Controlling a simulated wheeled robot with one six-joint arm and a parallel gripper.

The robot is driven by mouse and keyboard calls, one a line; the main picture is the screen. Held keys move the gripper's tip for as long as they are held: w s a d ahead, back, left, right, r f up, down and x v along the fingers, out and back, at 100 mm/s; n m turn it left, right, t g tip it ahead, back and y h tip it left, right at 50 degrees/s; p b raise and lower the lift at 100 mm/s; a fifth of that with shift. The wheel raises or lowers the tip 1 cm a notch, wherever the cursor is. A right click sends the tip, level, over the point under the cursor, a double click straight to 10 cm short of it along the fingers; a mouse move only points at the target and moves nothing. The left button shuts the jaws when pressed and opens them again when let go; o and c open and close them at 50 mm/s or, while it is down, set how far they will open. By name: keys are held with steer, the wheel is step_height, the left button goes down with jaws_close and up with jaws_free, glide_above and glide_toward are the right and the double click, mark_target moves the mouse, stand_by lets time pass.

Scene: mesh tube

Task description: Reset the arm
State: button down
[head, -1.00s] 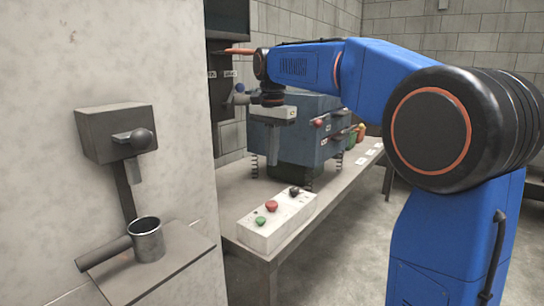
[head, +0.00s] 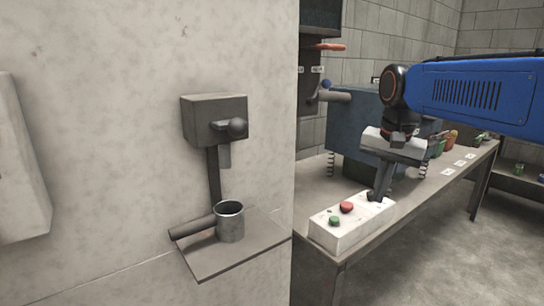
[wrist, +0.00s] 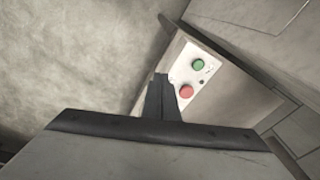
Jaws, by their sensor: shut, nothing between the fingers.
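My gripper (head: 378,194) hangs from the blue arm at the right of the head view, its dark fingers pointing down, together and empty. In that view the fingertips overlap the far end of the white control box (head: 341,238); I cannot tell whether they touch it. The wrist view shows the closed fingers (wrist: 160,80) beside the box. The box carries a green button (head: 334,219) and a red button (head: 346,207); both also show in the wrist view, green (wrist: 198,64) and red (wrist: 186,91). The box's black knob is mostly hidden behind my fingers.
The box stands on a long table (head: 310,262) with a blue-grey machine (head: 357,120) behind. At left, a wall holds a grey lever unit (head: 214,121) above a shelf (head: 215,265) with a metal cup (head: 230,222). Small potted plants (head: 450,138) stand farther back. Floor is clear at right.

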steer(key=s+d+f+n+t, duration=0.2)
steer(key=s+f+n, duration=0.4)
steer(key=s+f, duration=1.1)
steer(key=s+t, duration=0.1)
steer(key=s, duration=0.2)
steer(key=shift+s+d+f+n, duration=0.15)
steer(key=shift+d+f+n, duration=0.15)
steer(key=shift+d+n, duration=0.1)
